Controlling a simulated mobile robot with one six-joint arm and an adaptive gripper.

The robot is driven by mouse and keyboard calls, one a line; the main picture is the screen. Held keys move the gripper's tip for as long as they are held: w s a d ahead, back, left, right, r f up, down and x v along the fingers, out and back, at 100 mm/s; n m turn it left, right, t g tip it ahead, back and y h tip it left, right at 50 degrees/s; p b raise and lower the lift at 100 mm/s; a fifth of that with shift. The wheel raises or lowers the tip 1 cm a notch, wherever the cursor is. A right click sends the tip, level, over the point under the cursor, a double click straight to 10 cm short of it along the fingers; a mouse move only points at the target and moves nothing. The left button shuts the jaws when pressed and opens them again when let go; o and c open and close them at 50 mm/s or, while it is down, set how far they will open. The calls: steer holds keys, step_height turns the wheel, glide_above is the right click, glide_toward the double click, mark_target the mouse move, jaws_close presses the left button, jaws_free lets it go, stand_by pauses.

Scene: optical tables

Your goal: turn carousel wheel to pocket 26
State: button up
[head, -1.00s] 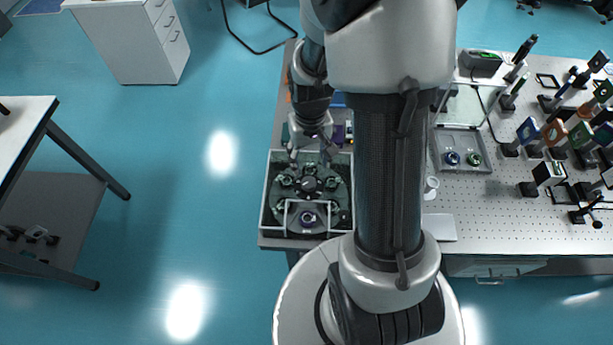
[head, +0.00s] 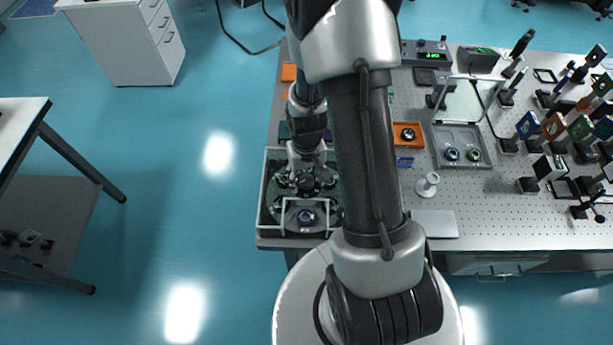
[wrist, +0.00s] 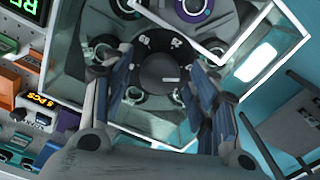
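The carousel wheel (head: 283,214) is a dark disc with several round pockets, in a clear-walled box with a white rim at the table's left end. In the wrist view its round black hub knob (wrist: 164,72) has a pale mark. My gripper (head: 307,165) is over the wheel. In the wrist view my gripper (wrist: 160,75) is open, its two fingers on either side of the knob with gaps between. A purple-ringed part (head: 306,217) sits in the front pocket, inside a white frame.
The wrist view shows a small orange-lit display (wrist: 40,100) and a green-lit display (wrist: 22,10) beside the box. Right of it on the table are a white cup-like stand (head: 427,184), an orange tray (head: 408,135) and a grey tray (head: 478,169). Many optic mounts fill the right side.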

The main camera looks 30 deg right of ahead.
jaws_close()
stand_by(0.5)
